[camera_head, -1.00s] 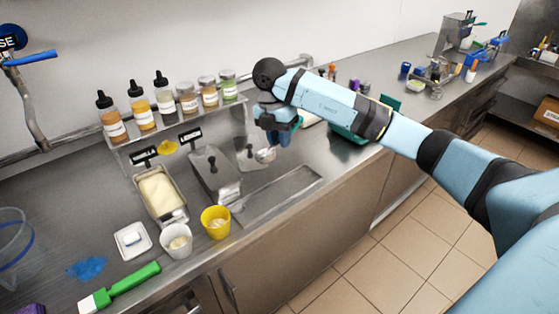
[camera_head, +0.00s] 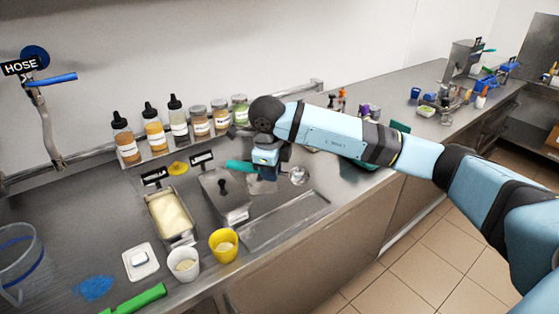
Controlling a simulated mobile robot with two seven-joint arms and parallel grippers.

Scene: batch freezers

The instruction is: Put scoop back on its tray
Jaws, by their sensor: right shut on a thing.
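The scoop has a teal handle (camera_head: 240,166) and a round metal bowl (camera_head: 299,175). My right gripper (camera_head: 266,162) is shut on the handle, with the bowl out to the right. The scoop lies roughly level, close over the counter; I cannot tell whether it touches anything. A long, shallow metal tray (camera_head: 285,221) lies in the counter, in front of the scoop, and looks empty. The gripper's fingertips are partly hidden by its own body. My left gripper is not in view.
A lidded metal container (camera_head: 225,197) and a tub of pale ice cream (camera_head: 171,218) stand left of the tray. A yellow cup (camera_head: 223,246) and white cup (camera_head: 184,265) stand in front. Several bottles and jars (camera_head: 200,122) line the back shelf.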

